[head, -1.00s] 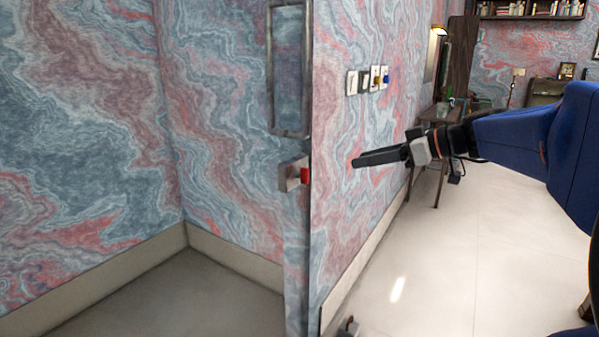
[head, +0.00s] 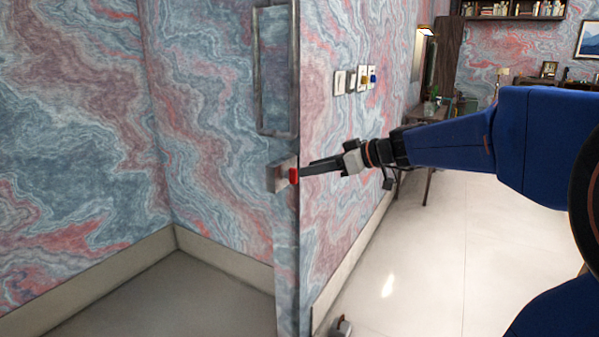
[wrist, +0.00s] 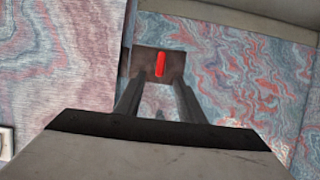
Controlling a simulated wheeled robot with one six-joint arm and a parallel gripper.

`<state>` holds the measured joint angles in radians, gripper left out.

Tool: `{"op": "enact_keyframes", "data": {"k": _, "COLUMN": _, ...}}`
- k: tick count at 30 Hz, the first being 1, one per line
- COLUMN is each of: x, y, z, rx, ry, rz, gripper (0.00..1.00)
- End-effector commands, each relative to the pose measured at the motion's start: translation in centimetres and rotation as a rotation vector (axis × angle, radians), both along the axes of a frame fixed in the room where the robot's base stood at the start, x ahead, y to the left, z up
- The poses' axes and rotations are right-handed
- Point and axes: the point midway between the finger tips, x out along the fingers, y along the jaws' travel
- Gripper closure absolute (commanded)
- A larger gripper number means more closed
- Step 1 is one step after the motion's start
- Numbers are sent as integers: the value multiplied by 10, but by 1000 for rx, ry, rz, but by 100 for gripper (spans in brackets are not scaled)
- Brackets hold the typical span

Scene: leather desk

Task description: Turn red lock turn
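The red lock turn (head: 293,176) sits on a small metal plate (head: 278,177) at the edge of a marbled panel, below a long metal handle frame. In the wrist view the red turn (wrist: 160,64) stands upright on its dark plate (wrist: 145,62). My gripper (head: 306,171) reaches in from the right, its tips close beside the red turn. In the wrist view my gripper (wrist: 160,88) is open, with a finger to each side of the turn's line and an empty gap. I cannot tell whether the tips overlap the turn in depth.
The tall metal handle (head: 293,70) is above the lock. Switches (head: 352,80) are on the marbled wall behind my arm. The pale floor (head: 430,270) on the right is mostly clear.

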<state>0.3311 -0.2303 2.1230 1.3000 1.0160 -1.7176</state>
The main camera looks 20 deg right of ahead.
Motion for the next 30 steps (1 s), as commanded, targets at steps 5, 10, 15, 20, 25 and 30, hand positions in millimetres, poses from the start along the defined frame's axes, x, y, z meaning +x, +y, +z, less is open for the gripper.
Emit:
{"op": "enact_keyframes", "data": {"k": 5, "x": 17, "y": 17, "z": -10, "rx": -1, "ry": 2, "rz": 2, "gripper": 64}}
{"op": "enact_keyframes", "data": {"k": 10, "x": 29, "y": 28, "z": -17, "rx": 0, "ry": 1, "rz": 2, "gripper": 64}}
{"op": "enact_keyframes", "data": {"k": 15, "x": 35, "y": 33, "z": -20, "rx": -1, "ry": 1, "rz": 0, "gripper": 64}}
{"op": "enact_keyframes", "data": {"k": 20, "x": 36, "y": 33, "z": -20, "rx": 0, "ry": 0, "rz": -1, "gripper": 64}}
{"op": "enact_keyframes", "data": {"k": 25, "x": 36, "y": 33, "z": -20, "rx": 0, "ry": 0, "rz": -1, "gripper": 72}}
{"op": "enact_keyframes", "data": {"k": 30, "x": 35, "y": 33, "z": -20, "rx": 0, "ry": 0, "rz": 0, "gripper": 100}}
